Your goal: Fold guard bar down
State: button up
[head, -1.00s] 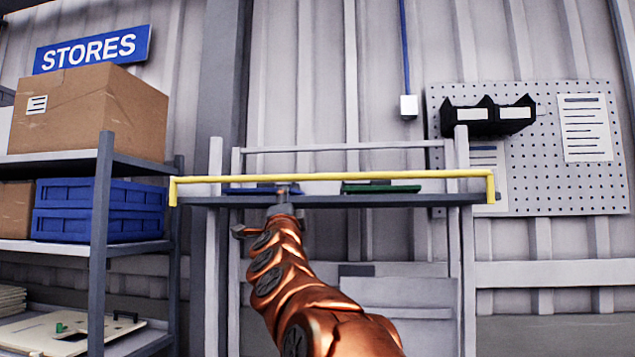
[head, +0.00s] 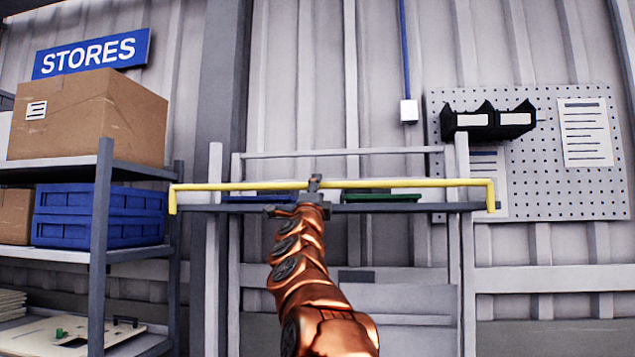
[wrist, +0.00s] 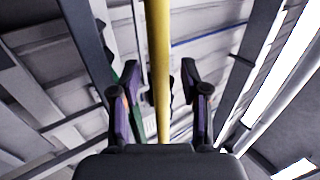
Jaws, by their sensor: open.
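The yellow guard bar (head: 400,184) runs across the front of the rack in the head view, just above its shelf, with a short bent leg at each end. My gripper (head: 314,183) is at the bar, left of its middle. In the wrist view the guard bar (wrist: 158,60) passes between the two spread fingers of my gripper (wrist: 162,85). Gaps show on both sides of the bar, so the fingers do not grip it. My arm hides part of the rack below.
The rack shelf (head: 440,207) holds a blue tray (head: 258,198) and a green tray (head: 380,197) behind the bar. A storage shelf (head: 128,171) with a cardboard box (head: 90,115) and blue crates (head: 100,214) stands left. A pegboard (head: 560,190) is at right.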

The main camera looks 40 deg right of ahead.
jog(key=shift+p+x, duration=0.4)
jog(key=shift+x, duration=0.75)
grip_shut()
